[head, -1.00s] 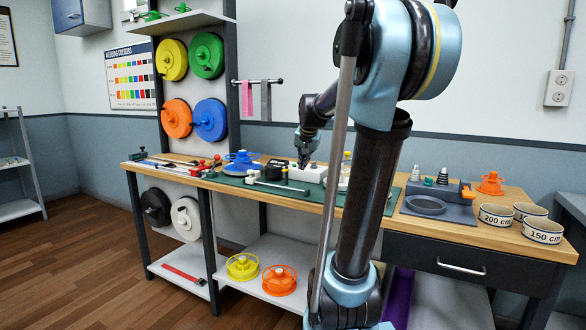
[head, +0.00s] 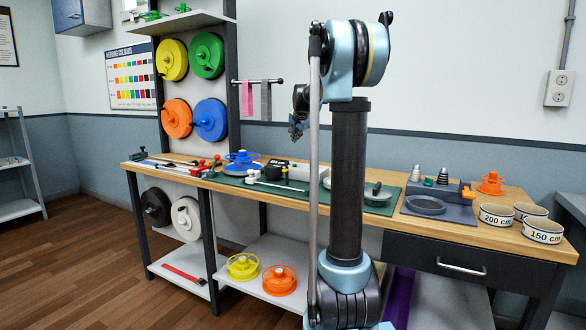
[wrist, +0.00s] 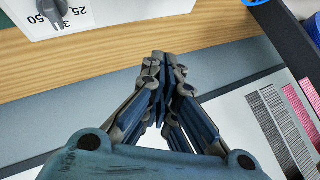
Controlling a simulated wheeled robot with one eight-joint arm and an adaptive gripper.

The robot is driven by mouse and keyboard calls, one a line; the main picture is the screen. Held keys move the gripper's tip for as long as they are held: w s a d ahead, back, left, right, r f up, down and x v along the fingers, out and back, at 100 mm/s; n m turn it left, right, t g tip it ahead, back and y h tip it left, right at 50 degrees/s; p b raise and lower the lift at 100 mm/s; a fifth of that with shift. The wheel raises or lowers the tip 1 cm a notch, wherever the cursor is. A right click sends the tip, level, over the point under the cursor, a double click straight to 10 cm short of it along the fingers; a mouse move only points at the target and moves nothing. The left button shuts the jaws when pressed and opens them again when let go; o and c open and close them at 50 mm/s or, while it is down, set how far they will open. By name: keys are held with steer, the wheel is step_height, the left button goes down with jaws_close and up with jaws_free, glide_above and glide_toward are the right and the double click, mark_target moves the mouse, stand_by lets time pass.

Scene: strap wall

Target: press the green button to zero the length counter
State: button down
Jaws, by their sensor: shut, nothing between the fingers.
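My gripper (head: 297,130) is raised well above the back of the workbench in the head view. In the wrist view its fingers (wrist: 168,62) are together with nothing between them. A small black device (head: 278,168) with pale marks, possibly the length counter, sits on the green mat below my gripper. I cannot make out a green button on it in the head view. The wrist view does not show this device; my gripper is apart from everything there.
A white box (head: 300,173) stands beside the black device, partly behind my arm. A white box with a numbered dial (wrist: 58,14) shows in the wrist view. A blue reel (head: 242,162) is left on the bench (head: 460,228); a grey tray (head: 440,211) and labelled bowls (head: 542,231) are right.

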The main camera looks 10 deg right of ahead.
glide_above(295, 165)
steer(key=w, duration=0.1)
steer(key=f, duration=0.5)
steer(key=d+f, duration=0.1)
steer(key=f, duration=0.1)
steer(key=shift+f, duration=0.25)
steer(key=shift+a+f, duration=0.1)
steer(key=shift+f, duration=0.55)
steer(key=shift+s+f, duration=0.1)
steer(key=shift+f, duration=0.1)
stand_by(0.7)
steer(key=shift+f, duration=0.15)
steer(key=shift+f, duration=0.5)
stand_by(0.9)
steer(key=shift+r, duration=0.95)
